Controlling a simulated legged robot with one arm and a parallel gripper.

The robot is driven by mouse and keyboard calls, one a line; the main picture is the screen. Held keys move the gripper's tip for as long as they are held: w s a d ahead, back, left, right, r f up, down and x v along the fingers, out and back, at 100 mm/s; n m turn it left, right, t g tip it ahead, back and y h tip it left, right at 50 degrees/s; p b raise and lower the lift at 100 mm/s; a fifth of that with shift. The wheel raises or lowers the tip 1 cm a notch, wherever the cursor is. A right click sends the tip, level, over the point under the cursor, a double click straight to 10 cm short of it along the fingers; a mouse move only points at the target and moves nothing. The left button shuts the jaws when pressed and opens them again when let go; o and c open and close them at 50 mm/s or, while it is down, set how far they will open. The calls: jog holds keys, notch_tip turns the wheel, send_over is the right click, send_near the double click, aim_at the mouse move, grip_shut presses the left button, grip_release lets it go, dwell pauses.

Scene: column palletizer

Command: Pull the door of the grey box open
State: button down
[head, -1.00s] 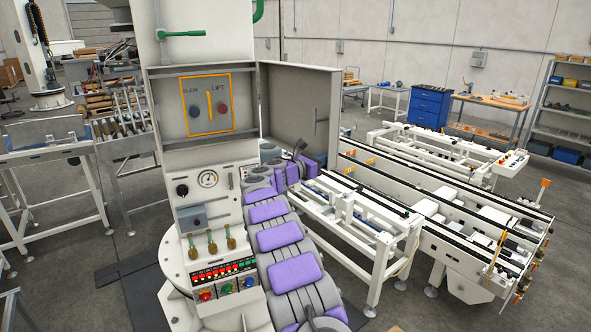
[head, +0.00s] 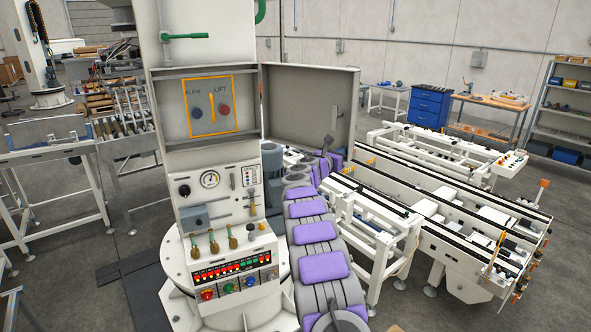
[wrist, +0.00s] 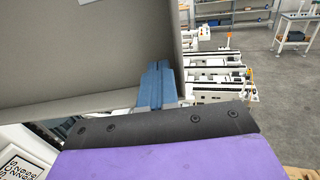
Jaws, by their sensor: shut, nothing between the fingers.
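The grey box (head: 160,112) is on the white column, with its door (head: 300,95) standing wide open to the right, inner face showing. Inside the box is a panel with a yellow outline (head: 210,106), two knobs and the word LIFT. The door fills the upper left of the wrist view (wrist: 80,55). My gripper (head: 327,142) is at the lower part of the door's inner face, toward its free edge. Its blue fingers (wrist: 157,85) are shut and empty by the door's lower right corner. I cannot tell whether they touch the door.
Below the box are a gauge (head: 210,179), levers and a button console (head: 235,275). A white conveyor frame (head: 375,220) stands to the right behind my arm. A blue drawer cabinet (head: 430,106) stands far back. Clear floor lies at the lower left.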

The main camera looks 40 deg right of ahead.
jog(key=shift+f, duration=0.1)
jog(key=s+a+b, duration=0.3)
jog(key=a+b, duration=0.1)
jog(key=a, duration=1)
jog(key=s+a+f+m+g+y+b, duration=0.1)
jog(key=s+a+f+m+y+b, duration=0.2)
jog(key=s+a+f+m+y, duration=0.3)
jog(key=s+a+f+m+g+y+b, duration=0.2)
jog(key=s+a+f+m+y+b, duration=0.2)
jog(key=s+a+f, duration=0.8)
jog(key=s+a+f+m+g+y+b, duration=0.1)
jog(key=s+a+f+m+y+b, duration=0.3)
jog(key=s+a, duration=1.9)
jog(key=a+f+m+y, duration=0.3)
jog(key=a+f+m, duration=0.2)
jog(key=a, duration=0.7)
jog(key=shift+m+g+y, duration=0.3)
jog(key=shift+m+y, duration=0.1)
jog(key=shift+s, duration=0.1)
dwell(0.7)
